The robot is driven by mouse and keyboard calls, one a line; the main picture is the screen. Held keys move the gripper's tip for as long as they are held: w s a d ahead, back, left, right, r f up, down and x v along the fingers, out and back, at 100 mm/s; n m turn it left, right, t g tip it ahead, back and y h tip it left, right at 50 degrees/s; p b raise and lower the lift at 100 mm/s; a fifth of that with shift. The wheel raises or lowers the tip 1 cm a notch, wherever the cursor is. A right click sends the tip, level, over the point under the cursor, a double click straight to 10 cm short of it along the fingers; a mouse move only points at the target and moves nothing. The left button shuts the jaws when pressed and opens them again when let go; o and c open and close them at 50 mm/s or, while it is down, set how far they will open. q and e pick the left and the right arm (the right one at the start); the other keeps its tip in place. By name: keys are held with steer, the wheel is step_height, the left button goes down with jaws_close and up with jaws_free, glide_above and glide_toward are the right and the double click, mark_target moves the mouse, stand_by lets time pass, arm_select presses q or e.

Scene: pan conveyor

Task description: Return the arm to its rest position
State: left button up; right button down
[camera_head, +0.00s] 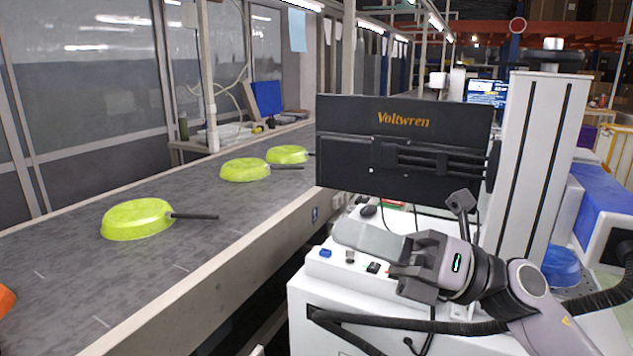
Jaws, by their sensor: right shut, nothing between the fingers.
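My right gripper (398,268) is over the white machine cabinet, with its arm coming in from the lower right. Its fingers are shut and nothing shows between them. My left gripper is not in view. Several upturned green pans lie on the conveyor (60,262) at the left. The nearest green pan (138,219) has its dark handle pointing right. A second green pan (245,170) and a third (287,154) lie farther back. The gripper is to the right of the conveyor, apart from the pans.
The white cabinet (312,300) stands close below the gripper, with small buttons on top. A black Voltwren panel (404,125) and a white column (526,160) rise behind it. A blue box (605,208) is at the right. An orange object (5,299) shows at the left edge.

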steer(key=w+d+f+m+t+h, duration=0.1)
steer(key=d+f+m+t+h, duration=0.3)
steer(key=f+m, duration=0.45)
steer(key=w+d+f+m+t+h, duration=0.1)
steer(key=d+f+m+t+h, duration=0.25)
steer(key=f+m+t, duration=0.6)
steer(key=w+d+f+m+t+h, duration=0.1)
steer(key=d+f+m+t+h, duration=0.25)
steer(key=m, duration=0.85)
steer(key=s+d+f+m+g+h, duration=0.2)
steer(key=s+f+m+g+h, duration=0.2)
steer(key=f, duration=0.8)
steer(key=s+d+f+m+g+h, duration=0.2)
steer(key=s+f+m+g+h, duration=0.2)
steer(key=s+f+m, duration=0.4)
steer(key=s+f+g, duration=0.1)
steer(key=s+f, duration=0.4)
steer(key=shift+s+d+f+m, duration=0.15)
steer(key=shift+s+d+m, duration=0.15)
steer(key=shift+d+m, duration=0.1)
